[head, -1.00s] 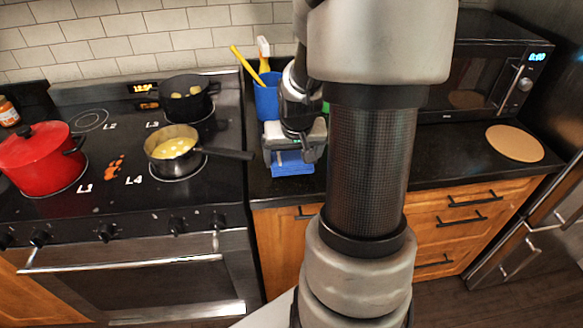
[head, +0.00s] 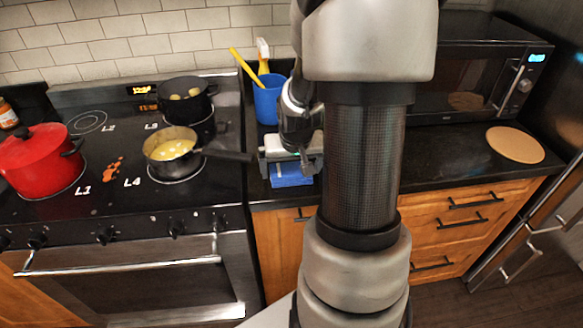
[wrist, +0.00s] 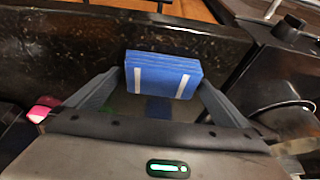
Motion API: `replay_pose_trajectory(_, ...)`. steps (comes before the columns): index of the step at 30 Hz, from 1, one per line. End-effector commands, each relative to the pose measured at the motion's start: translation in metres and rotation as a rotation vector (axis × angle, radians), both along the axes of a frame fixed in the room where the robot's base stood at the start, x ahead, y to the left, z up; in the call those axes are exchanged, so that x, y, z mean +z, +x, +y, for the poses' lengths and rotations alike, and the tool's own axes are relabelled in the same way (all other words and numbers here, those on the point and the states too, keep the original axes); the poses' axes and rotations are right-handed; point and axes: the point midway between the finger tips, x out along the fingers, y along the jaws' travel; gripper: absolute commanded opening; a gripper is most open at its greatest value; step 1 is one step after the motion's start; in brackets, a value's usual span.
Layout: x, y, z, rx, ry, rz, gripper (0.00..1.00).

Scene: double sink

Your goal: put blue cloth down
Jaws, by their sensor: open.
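The blue cloth (head: 291,174) lies folded on the dark counter just right of the stove. In the wrist view the cloth (wrist: 163,75) is a thick folded block with two white stripes, near the counter's front edge. My gripper (head: 290,165) is low over the counter, right above and behind the cloth. In the wrist view its two fingers (wrist: 160,92) are spread on either side of the cloth, with gaps between them and its sides. The arm hides part of the counter to the right of the cloth in the head view.
A blue cup (head: 267,100) with utensils stands behind my gripper. The stove (head: 120,215) at left holds a saucepan (head: 172,150) whose handle reaches toward my gripper, a black pot (head: 186,100) and a red pot (head: 38,165). A round board (head: 515,145) lies on the right counter.

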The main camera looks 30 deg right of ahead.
Motion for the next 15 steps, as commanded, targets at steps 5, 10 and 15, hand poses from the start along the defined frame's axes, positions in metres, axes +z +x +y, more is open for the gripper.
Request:
replay_pose_trajectory(5,0.029,-0.009,0.004,-0.001,-0.003,-0.004,1.00)
replay_pose_trajectory(10,0.065,-0.022,0.010,-0.003,-0.004,-0.005,1.00)
replay_pose_trajectory(15,0.093,-0.033,0.016,-0.001,-0.003,-0.004,1.00)
